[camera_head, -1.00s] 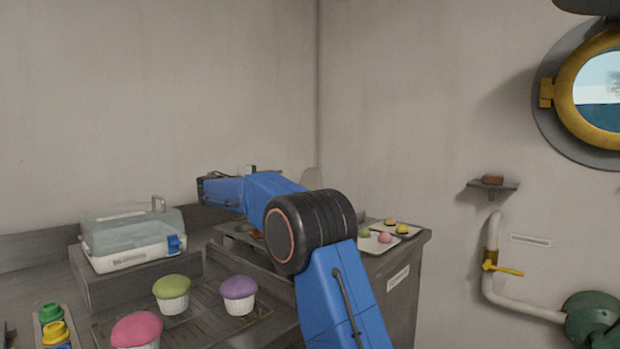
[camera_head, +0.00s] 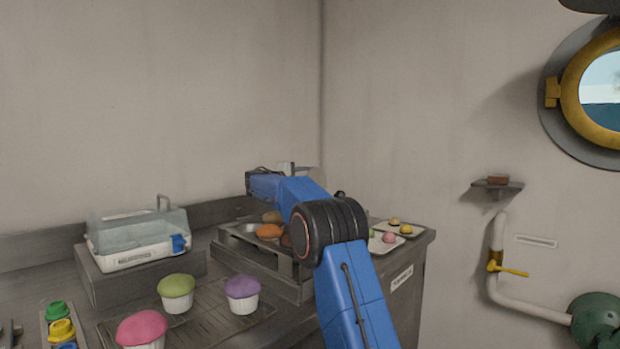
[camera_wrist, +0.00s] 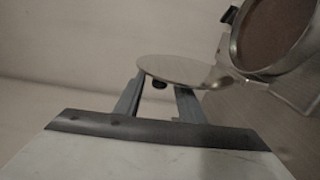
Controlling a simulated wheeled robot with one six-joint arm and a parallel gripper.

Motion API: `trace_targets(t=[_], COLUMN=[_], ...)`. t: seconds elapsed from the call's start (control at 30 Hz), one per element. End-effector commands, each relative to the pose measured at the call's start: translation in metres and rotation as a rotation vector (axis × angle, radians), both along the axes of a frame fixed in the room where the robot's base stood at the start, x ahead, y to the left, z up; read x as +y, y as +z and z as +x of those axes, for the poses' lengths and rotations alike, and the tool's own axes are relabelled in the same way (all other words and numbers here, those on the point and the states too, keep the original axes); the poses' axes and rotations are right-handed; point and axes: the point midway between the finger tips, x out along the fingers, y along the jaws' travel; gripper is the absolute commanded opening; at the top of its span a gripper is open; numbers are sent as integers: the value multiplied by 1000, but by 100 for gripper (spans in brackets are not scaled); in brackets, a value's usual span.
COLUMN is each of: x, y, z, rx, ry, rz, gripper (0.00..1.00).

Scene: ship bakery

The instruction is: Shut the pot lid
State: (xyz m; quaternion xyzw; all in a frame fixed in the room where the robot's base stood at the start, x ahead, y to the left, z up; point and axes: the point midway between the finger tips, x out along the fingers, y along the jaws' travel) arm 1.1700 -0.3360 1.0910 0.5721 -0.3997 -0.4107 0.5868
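The pot (camera_wrist: 275,35) shows at the upper right of the wrist view, with a metal rim and brown contents. Its round metal lid (camera_wrist: 195,72) stands open beside it, near the rim. A small black knob (camera_wrist: 160,85) on the lid lies between the fingertips of my gripper (camera_wrist: 160,92). The fingers are apart, with gaps visible on both sides of the knob. In the head view, a pale edge of the lid (camera_head: 318,178) shows behind my gripper (camera_head: 286,167). My blue arm hides the pot there.
A clear-covered box (camera_head: 135,243) stands at the left on the counter. Cupcakes in pink, green (camera_head: 176,291) and purple (camera_head: 242,292) stand on a rack in front. An orange item (camera_head: 270,231) lies near my arm. Small trays with buns (camera_head: 389,237) sit at the right.

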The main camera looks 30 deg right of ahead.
Motion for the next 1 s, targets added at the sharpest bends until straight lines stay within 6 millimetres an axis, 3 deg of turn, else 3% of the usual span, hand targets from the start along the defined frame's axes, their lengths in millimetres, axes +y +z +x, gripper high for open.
trace_targets(t=[0.43, 0.6, 1.0], x=[-9, -9, -11], y=[-1, -1, 1], z=[4, 4, -1], rx=[1, 1, -39], ry=[0, 0, -1], rz=[0, 0, 14], gripper=[36, 0, 0])
